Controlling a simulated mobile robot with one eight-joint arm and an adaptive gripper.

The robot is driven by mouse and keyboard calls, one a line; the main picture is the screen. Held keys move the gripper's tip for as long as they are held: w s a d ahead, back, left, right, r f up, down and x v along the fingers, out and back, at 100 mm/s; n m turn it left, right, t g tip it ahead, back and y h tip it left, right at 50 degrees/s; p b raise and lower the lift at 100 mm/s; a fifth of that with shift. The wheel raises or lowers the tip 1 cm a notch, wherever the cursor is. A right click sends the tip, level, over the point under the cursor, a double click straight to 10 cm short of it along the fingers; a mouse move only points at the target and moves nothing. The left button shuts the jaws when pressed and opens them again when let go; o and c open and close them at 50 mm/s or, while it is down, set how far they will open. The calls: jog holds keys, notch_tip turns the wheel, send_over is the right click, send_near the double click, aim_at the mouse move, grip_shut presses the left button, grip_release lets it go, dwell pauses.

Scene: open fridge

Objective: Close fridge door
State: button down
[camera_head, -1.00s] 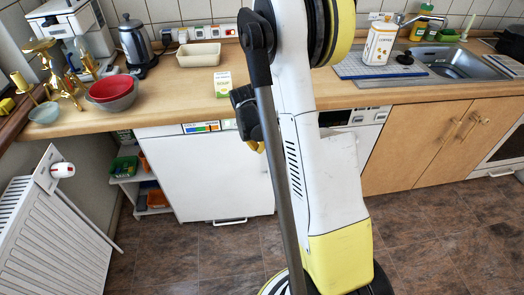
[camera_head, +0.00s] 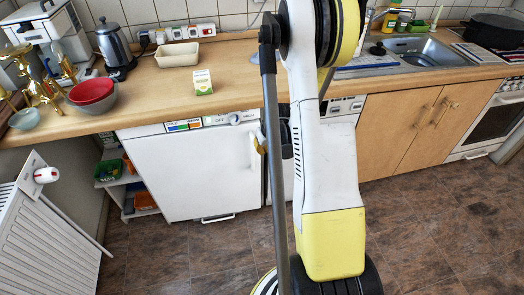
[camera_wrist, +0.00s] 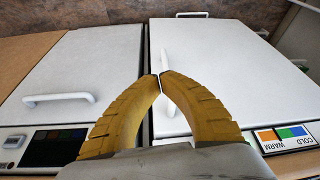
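The white fridge door (camera_head: 190,178) is under the counter, below a control strip (camera_head: 186,126) with coloured cold/warm marks. It looks flush or nearly flush with its front; I cannot tell whether a small gap remains. In the wrist view the door (camera_wrist: 220,70) fills the right half, with a white upright handle (camera_wrist: 166,58) near its left edge. My gripper (camera_wrist: 159,77) has its yellow fingertips together, in front of or against this handle; contact is unclear. In the head view my gripper (camera_head: 259,143) is mostly hidden behind my arm, at the door's right edge.
A white appliance with a handle (camera_wrist: 60,98) adjoins the fridge. Wooden cupboards (camera_head: 410,130) stand to the right, a radiator (camera_head: 50,245) at left. The counter holds a kettle (camera_head: 115,45), bowls (camera_head: 92,92) and a small carton (camera_head: 202,82). The tiled floor (camera_head: 190,255) before the door is clear.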

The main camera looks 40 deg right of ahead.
jog(key=w+d+f+b, duration=0.2)
jog(key=w+f+b, duration=0.3)
jog(key=f, duration=0.3)
jog(key=shift+w+d, duration=0.35)
jog(key=shift+w, duration=0.5)
jog(key=shift+w+d+n, duration=0.4)
jog(key=shift+w+d, duration=0.55)
jog(key=shift+w, duration=0.1)
